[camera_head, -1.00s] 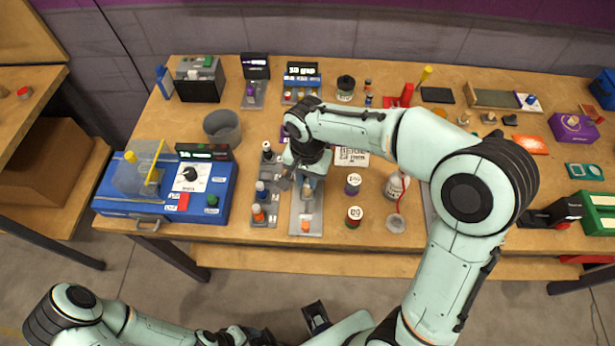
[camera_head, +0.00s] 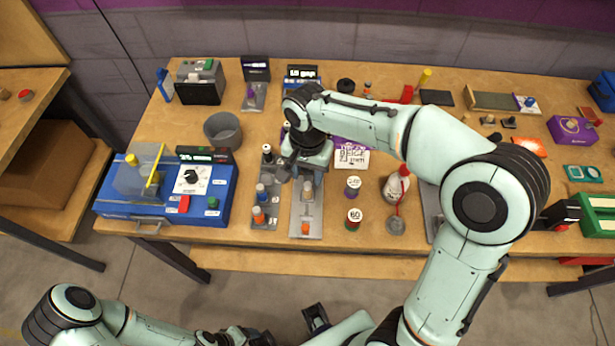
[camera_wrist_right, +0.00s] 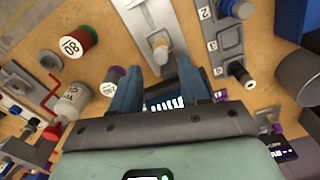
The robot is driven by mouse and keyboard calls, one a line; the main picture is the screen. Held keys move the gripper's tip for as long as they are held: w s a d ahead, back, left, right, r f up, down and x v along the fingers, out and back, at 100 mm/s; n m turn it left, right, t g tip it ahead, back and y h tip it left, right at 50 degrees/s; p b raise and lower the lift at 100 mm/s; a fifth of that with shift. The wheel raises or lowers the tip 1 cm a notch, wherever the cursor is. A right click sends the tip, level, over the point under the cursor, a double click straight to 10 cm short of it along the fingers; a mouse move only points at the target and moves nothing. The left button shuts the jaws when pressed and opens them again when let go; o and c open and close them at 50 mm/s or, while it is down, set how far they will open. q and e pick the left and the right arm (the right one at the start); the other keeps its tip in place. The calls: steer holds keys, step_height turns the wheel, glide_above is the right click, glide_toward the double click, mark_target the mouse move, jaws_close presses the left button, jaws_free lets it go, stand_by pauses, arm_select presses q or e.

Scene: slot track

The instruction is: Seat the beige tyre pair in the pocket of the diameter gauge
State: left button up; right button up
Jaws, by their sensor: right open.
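The beige tyre pair (camera_head: 308,192) stands on a long grey metal plate (camera_head: 299,213), which I take to be the diameter gauge. In the right wrist view the tyre pair (camera_wrist_right: 161,46) is upright near the plate's middle (camera_wrist_right: 145,16). How deep it sits in the pocket I cannot tell. My right gripper (camera_head: 303,172) is just behind and above it. In the right wrist view the gripper's blue fingers (camera_wrist_right: 156,70) are apart, empty, with the tyre pair beyond their tips. My left arm (camera_head: 125,322) is low at the bottom; its gripper cannot be made out clearly.
A numbered grey rack (camera_head: 264,205) with orange, blue and dark pieces stands close left of the plate. Two labelled pots (camera_head: 353,187) and a white bottle (camera_head: 396,187) are on the right. A grey bin (camera_head: 222,130) and a blue machine (camera_head: 135,209) are on the left.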

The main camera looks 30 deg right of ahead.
mark_target(308, 185)
step_height(308, 185, up, 8)
steer(key=p, duration=0.1)
stand_by(0.7)
